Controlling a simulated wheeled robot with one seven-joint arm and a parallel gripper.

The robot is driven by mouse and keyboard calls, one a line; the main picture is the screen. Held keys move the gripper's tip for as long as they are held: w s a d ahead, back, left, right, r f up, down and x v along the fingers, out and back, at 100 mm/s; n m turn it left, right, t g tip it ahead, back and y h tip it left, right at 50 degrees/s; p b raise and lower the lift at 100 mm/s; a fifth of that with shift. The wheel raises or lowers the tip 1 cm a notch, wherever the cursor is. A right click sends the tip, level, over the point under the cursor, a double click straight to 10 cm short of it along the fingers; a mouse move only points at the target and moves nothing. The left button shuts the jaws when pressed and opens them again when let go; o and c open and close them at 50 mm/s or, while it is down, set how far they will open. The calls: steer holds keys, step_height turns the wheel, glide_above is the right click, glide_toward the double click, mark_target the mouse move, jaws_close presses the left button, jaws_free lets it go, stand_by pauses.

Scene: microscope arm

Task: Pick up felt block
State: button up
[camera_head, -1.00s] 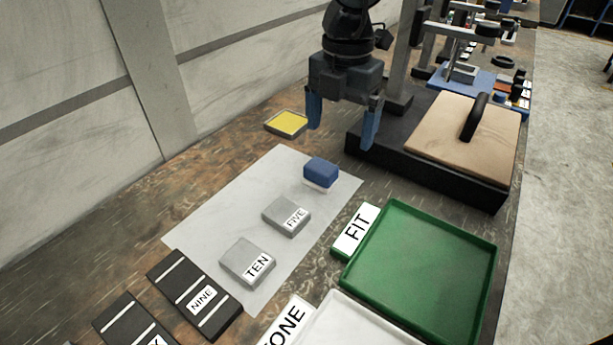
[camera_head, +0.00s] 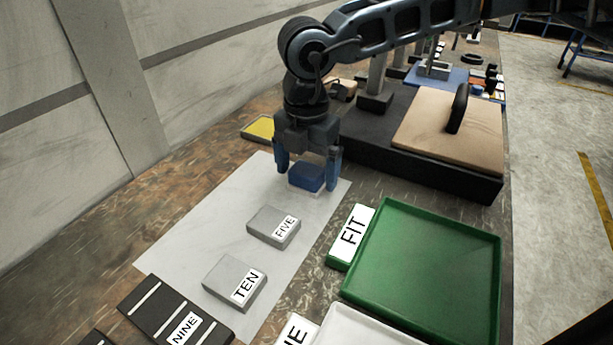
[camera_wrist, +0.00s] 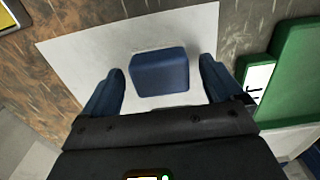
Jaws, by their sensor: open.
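The felt block (camera_head: 306,178) is blue with a pale underside and lies on the white sheet (camera_head: 190,228) near its far end. In the wrist view the blue block (camera_wrist: 160,72) sits between my two blue fingers, with a gap on each side. My gripper (camera_head: 308,172) is open, pointing down over the block, one finger to each side of it. It also shows in the wrist view (camera_wrist: 160,85). I cannot tell exactly how far down the fingertips reach beside the block.
Grey blocks labelled FIVE (camera_head: 274,226) and TEN (camera_head: 235,281) lie nearer on the sheet. A green tray (camera_head: 425,335) with a FIT label (camera_head: 352,232) is at the right. A black stand base (camera_head: 470,185) is behind. A yellow pad (camera_head: 261,128) lies at the back left.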

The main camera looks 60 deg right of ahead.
steer(key=shift+f, duration=0.7)
steer(key=shift+c, duration=0.2)
steer(key=c, duration=1)
steer(key=shift+r, duration=0.1)
steer(key=shift+r, duration=0.5)
step_height(320, 180, up, 3)
steer(key=shift+f, duration=0.15)
steer(key=d+r, duration=0.2)
steer(key=d, duration=0.2)
steer(key=w+d+r, duration=0.1)
steer(key=d+r, duration=0.1)
steer(key=d, duration=0.1)
steer(key=d+r, duration=0.3)
steer(key=d, duration=0.1)
steer(key=shift+w+d+r, duration=0.1)
steer(key=shift+w+d, duration=0.15)
steer(key=shift+d, duration=0.05)
